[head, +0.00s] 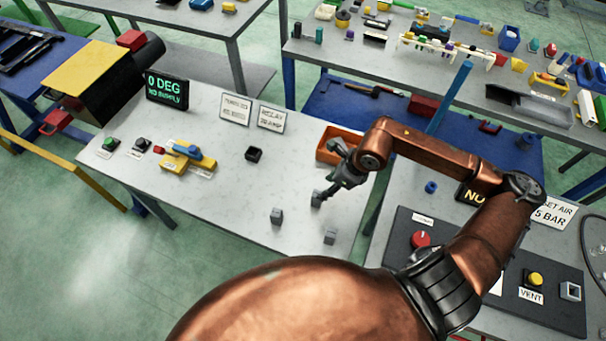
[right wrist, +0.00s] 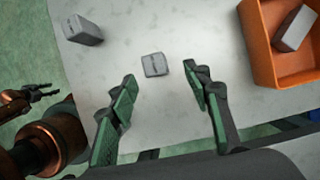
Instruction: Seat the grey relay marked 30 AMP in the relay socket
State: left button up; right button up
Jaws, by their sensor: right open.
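Three small grey blocks stand on the light table: one at left (head: 276,216), one in the middle (head: 316,200), one near the front edge (head: 330,237). Their markings are too small to read. My right gripper (head: 330,188) is open and empty, above the middle block. In the right wrist view my right gripper (right wrist: 165,108) has its fingers apart, with a grey block (right wrist: 154,65) beyond the gap; another block (right wrist: 84,30) is at upper left. A black square socket (head: 254,154) sits farther back. My left gripper (right wrist: 40,93) shows in the right wrist view, seemingly open.
An orange bin (head: 326,153) stands beyond my right gripper; the right wrist view shows a grey block (right wrist: 296,28) in it. Two signs (head: 271,118) stand behind the socket. A yellow-blue device (head: 186,157) is at left. The table between socket and blocks is clear.

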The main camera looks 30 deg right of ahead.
aim_at(318, 193)
jog(key=shift+w+a+f, duration=0.1)
jog(key=shift+w+f, duration=0.05)
jog(key=shift+w, duration=0.2)
jog(key=shift+w+a+f, duration=0.15)
jog(key=shift+a+f, duration=0.05)
jog(key=shift+f, duration=0.05)
jog(key=p+x, duration=0.1)
jog(key=x, duration=0.5)
jog(key=shift+a+f, duration=0.25)
jog(key=shift+f, duration=0.1)
jog(key=shift+s+r, duration=0.1)
jog(key=shift+s, duration=0.25)
jog(key=shift+s+r, duration=0.25)
jog(key=shift+s, duration=0.3)
jog(key=shift+c, duration=1)
jog(key=shift+w+f, duration=0.15)
jog(key=shift+w, duration=0.15)
jog(key=shift+c, duration=0.6)
jog(key=shift+w+f, duration=0.1)
jog(key=shift+w, duration=0.1)
jog(key=shift+c, duration=1)
jog(key=shift+s, duration=0.3)
jog(key=c, duration=0.5)
jog(key=shift+w, duration=0.15)
grip_shut()
pick_arm(q)
jog(key=shift+w+r, duration=0.35)
jog(key=shift+r, duration=0.15)
